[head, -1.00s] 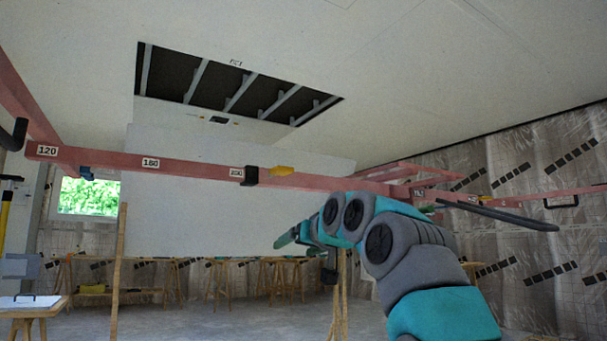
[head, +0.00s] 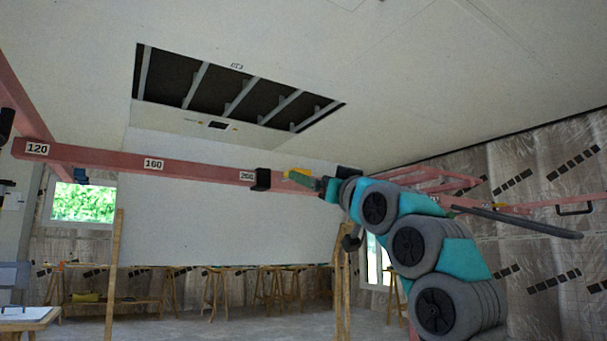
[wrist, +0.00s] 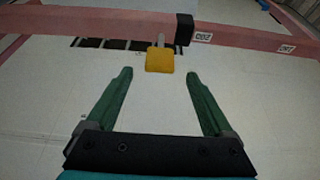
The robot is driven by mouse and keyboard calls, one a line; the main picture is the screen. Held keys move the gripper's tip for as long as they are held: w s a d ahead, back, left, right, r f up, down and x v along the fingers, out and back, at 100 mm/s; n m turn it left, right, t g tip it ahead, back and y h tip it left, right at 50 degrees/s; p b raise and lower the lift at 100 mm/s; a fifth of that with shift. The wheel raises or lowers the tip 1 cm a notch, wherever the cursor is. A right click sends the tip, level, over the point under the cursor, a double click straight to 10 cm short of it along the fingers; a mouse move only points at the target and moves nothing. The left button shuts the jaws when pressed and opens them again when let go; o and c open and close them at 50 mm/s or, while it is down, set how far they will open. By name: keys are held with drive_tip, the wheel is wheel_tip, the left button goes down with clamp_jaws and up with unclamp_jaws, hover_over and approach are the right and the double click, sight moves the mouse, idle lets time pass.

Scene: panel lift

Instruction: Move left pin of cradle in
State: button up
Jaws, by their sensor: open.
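A yellow pin handle (head: 299,177) sits at the pink cradle beam (head: 205,170), just right of a black block (head: 261,179) by the 200 label. In the wrist view the yellow handle (wrist: 159,60) has a short grey shaft behind it, pointing to the beam. My gripper (wrist: 159,75) has two green fingers, spread apart. The handle lies centred between them, at or just beyond the fingertips, with a gap on both sides. In the head view my gripper reaches the handle from the right and partly hides it.
A large white panel (head: 220,220) stands behind the beam. A dark framed opening (head: 215,90) is in the ceiling. A blue clamp (head: 81,175) sits by the 120 label. Wooden trestles (head: 270,285) stand behind; a wooden post (head: 115,260) stands at left.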

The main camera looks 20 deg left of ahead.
drive_tip(key=p+x, duration=0.2)
drive_tip(key=x, duration=0.3)
drive_tip(key=shift+w+a+r+p, duration=0.1)
drive_tip(key=shift+r+p, duration=0.1)
drive_tip(key=shift+p, duration=0.1)
drive_tip(key=shift+p+x, duration=0.55)
drive_tip(key=shift+x, duration=0.35)
drive_tip(key=shift+f, duration=0.2)
drive_tip(key=shift+c, duration=0.3)
clamp_jaws()
